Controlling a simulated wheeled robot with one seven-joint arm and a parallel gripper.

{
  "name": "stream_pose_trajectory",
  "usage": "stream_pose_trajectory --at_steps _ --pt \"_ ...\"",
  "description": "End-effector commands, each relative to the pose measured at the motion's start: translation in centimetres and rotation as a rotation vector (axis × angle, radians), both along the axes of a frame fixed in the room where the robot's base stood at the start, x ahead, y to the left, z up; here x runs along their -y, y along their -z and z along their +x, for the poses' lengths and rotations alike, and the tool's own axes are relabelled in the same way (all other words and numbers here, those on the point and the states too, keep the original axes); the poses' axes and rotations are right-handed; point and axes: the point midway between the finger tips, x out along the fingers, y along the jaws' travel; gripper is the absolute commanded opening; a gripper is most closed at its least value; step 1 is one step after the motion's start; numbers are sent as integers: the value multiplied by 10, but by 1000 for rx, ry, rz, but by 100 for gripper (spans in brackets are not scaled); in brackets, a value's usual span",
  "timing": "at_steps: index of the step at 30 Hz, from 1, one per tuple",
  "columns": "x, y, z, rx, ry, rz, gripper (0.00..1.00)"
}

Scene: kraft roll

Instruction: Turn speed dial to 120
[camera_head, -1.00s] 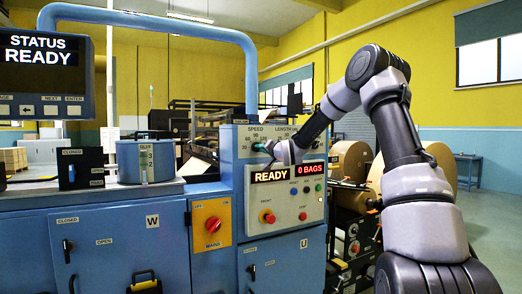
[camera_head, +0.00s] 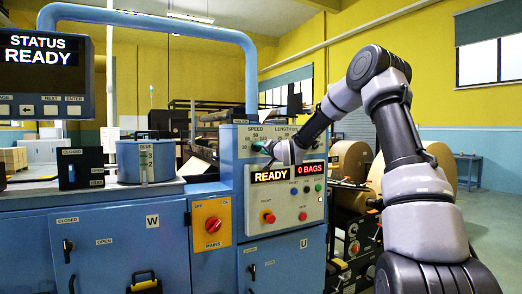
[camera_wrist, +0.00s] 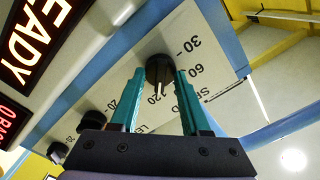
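The black speed dial (camera_wrist: 158,69) sits on the pale panel, with 30, 60 and 120 printed around it. Its light pointer mark faces toward the 120, as far as I can tell. The teal fingers of my gripper (camera_wrist: 161,76) flank the dial on both sides, tips level with it. Whether they press on it or leave a thin gap is unclear. The right finger covers part of the scale. In the head view my gripper (camera_head: 267,148) is at the panel below the SPEED label, and my wrist hides most of the dial.
Two more black dials, one nearer (camera_wrist: 94,124) and one farther left (camera_wrist: 57,152), lie along the same panel. The READY display (camera_head: 270,176) and several push buttons are just below my gripper. Brown paper rolls (camera_head: 350,160) stand to the right behind my arm.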

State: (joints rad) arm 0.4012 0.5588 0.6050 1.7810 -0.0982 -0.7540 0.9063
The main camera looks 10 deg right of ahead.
Motion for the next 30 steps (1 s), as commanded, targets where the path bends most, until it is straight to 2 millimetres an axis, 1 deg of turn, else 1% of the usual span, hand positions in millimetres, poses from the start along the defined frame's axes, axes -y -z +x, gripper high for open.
stream_pose_trajectory --at_steps 2,5,8,15,19,24,30 --pt "1 0 -1 1 1 -1 46" --pt "4 -1 -9 2 1 -1 46" --pt "9 -1 -25 1 1 -3 46" --pt "24 0 -71 0 2 -2 46" --pt "30 -1 -90 1 1 -2 46" --pt "33 0 -102 0 1 -1 46" --pt "33 0 -103 0 0 0 46"
